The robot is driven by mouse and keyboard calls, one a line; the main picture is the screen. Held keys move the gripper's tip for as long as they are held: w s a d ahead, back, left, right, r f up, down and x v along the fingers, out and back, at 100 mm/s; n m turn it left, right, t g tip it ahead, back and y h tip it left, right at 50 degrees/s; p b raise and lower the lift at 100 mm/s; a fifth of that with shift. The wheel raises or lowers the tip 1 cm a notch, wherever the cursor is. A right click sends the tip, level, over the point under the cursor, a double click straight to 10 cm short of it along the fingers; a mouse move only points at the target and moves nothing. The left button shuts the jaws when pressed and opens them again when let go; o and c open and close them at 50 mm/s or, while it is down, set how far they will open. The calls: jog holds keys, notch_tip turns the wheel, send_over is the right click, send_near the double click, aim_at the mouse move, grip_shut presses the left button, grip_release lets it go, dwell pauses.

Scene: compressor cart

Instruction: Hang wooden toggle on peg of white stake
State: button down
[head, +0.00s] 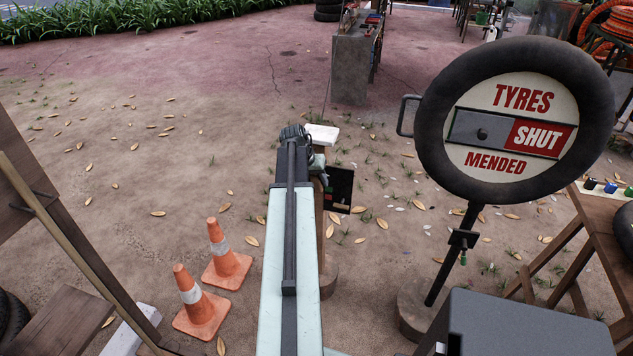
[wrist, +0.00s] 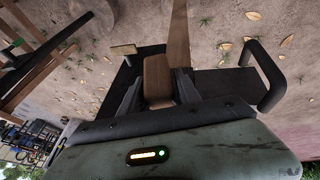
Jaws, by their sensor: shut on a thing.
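In the wrist view, my gripper (wrist: 158,82) is shut on a brown wooden piece, the toggle (wrist: 158,68), held between two dark fingers. In the head view, my arm reaches forward over the ground and hides the fingers and toggle. A post with a white top (head: 322,133) stands just beyond and right of the arm's end; its lower part is brown and stands on a round base. I take it for the stake, but its peg cannot be made out. A brown strip (wrist: 178,35) shows behind the toggle in the wrist view; I cannot tell whether they touch.
A round tyre sign (head: 516,120) stands on a dark pole at right, with a grey box (head: 530,325) in front. Two orange cones (head: 226,258) stand left of my arm. A wooden bench (head: 590,230) is at far right. Leaf-strewn ground at upper left is open.

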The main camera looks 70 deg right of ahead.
jog(key=shift+s+d+r, duration=0.1)
jog(key=shift+d+r, duration=0.1)
jog(key=shift+d, duration=0.65)
jog(key=c, duration=0.8)
grip_release()
jog(key=shift+o, duration=0.2)
jog(key=shift+r, duration=0.1)
jog(key=p+v, duration=0.3)
jog(key=a+p+v, duration=0.1)
jog(key=p+v, duration=0.3)
jog(key=shift+s+a+r+p, duration=0.1)
jog(key=shift+p, duration=0.2)
jog(key=shift+a, duration=0.25)
